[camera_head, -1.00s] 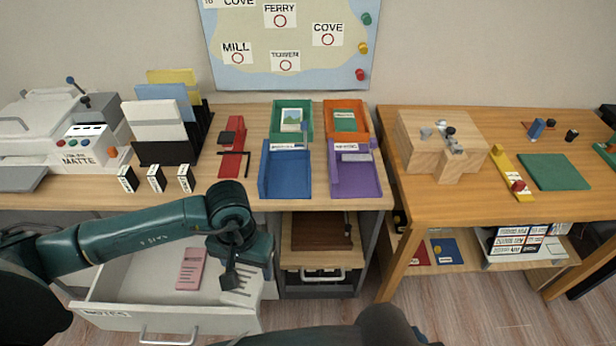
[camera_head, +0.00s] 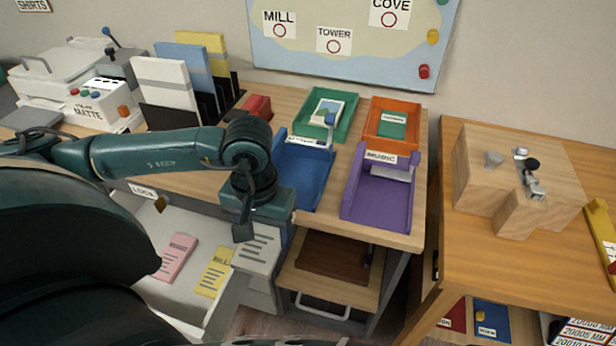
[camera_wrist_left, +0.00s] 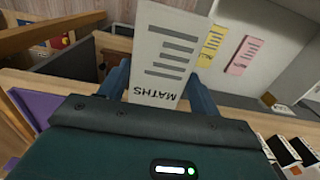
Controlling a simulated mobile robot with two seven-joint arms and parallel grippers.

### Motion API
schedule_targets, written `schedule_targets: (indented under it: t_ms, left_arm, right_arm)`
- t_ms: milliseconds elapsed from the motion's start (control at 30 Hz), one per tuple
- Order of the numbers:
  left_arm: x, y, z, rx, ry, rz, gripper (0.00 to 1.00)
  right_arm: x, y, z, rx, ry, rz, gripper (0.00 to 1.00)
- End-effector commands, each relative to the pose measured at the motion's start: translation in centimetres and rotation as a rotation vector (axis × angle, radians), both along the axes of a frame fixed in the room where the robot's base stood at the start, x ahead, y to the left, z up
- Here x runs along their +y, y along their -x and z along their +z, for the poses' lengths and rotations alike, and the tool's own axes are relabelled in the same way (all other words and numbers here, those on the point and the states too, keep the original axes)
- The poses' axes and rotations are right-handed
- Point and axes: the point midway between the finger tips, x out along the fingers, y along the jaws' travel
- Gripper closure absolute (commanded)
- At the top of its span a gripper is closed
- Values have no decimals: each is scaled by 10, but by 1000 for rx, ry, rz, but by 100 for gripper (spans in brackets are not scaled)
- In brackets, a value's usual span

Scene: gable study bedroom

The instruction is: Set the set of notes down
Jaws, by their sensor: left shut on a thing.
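My left gripper (camera_head: 243,232) is shut on a white set of notes (camera_head: 258,250) with dark lines. In the left wrist view, the notes (camera_wrist_left: 165,50) read MATHS and stand out between the two fingers (camera_wrist_left: 160,88). In the head view they hang in front of the desk's edge, by the right side of the open drawer (camera_head: 190,308). A pink set (camera_head: 176,257) and a yellow set (camera_head: 214,272) lie in the drawer. My right gripper is not in view.
On the desk stand blue (camera_head: 308,180), purple (camera_head: 362,210), green (camera_head: 345,127) and orange (camera_head: 372,137) trays. The green one holds a picture, the orange one a green card. A wooden block (camera_head: 505,190) stands on the right table.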

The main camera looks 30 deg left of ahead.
Motion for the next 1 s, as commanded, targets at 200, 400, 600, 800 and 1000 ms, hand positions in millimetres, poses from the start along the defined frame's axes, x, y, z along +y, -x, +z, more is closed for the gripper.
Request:
schedule_targets:
  t_ms: [200,400,600,800,1000]
  left_arm:
    - [5,-19,3,-3,0,6,62]
    - [16,-71,3,-4,2,7,62]
    - [28,-118,2,-2,1,5,62]
    - [33,-139,1,-2,1,2,62]
    - [38,-161,1,-4,2,5,62]
  right_arm:
    - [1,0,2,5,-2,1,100]
    - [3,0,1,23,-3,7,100]
    - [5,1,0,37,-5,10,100]
    - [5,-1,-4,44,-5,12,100]
    - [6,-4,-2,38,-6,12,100]
